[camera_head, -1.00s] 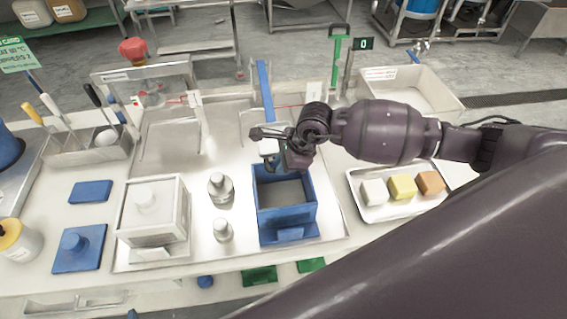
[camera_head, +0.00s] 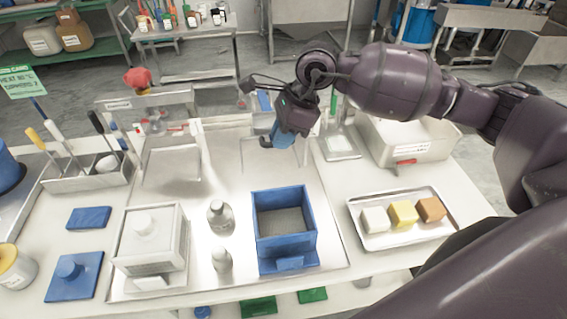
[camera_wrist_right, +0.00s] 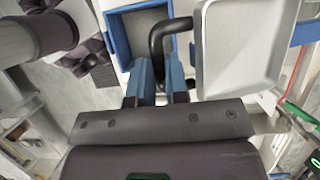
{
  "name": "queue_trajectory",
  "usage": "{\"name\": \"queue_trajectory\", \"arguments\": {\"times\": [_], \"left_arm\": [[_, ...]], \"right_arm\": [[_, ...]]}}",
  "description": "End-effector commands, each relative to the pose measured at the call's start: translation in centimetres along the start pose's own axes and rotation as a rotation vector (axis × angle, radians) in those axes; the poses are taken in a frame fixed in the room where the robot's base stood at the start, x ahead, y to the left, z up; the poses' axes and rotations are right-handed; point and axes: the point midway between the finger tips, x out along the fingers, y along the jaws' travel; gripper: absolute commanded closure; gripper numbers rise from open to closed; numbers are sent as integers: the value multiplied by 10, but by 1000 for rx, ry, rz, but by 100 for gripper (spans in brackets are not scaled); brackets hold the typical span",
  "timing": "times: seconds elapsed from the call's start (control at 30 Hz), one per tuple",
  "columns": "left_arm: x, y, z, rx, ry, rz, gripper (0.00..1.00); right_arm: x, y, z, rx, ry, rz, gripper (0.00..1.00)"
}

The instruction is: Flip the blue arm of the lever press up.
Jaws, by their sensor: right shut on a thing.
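My right gripper (camera_head: 276,138) is above the table, beyond the open blue box (camera_head: 285,228). In the right wrist view its blue fingers (camera_wrist_right: 160,82) are shut on a bent black handle (camera_wrist_right: 158,42), which joins a grey plate (camera_wrist_right: 238,50). A blue bar (camera_wrist_right: 306,32) shows at the right edge there, and part of the blue box (camera_wrist_right: 112,32) at upper left. In the head view, a small blue piece (camera_head: 264,100) of the press arm shows behind my gripper; the rest is hidden. My left gripper is not in view.
A tray (camera_head: 386,240) with several coloured blocks and a white basin (camera_head: 430,135) stand at the right. A white box (camera_head: 150,240) and two metal weights (camera_head: 220,213) stand left of the blue box. A tool holder (camera_head: 90,172) is at far left.

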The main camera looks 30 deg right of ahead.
Motion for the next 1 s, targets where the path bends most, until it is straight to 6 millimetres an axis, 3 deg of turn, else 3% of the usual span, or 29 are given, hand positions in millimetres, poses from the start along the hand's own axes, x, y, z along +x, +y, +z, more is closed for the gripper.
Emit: {"name": "queue_trajectory", "arguments": {"times": [0.2,0.4,0.93,0.97,1.0], "left_arm": [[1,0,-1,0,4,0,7],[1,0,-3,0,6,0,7],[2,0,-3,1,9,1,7],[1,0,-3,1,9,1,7],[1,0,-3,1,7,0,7]], "right_arm": [[-43,-25,16,6,1,-20,100],[-62,-36,23,6,1,-19,100],[-66,-40,25,7,1,-14,100],[-66,-40,25,7,1,-14,81],[-66,-40,25,7,1,-13,75]]}}
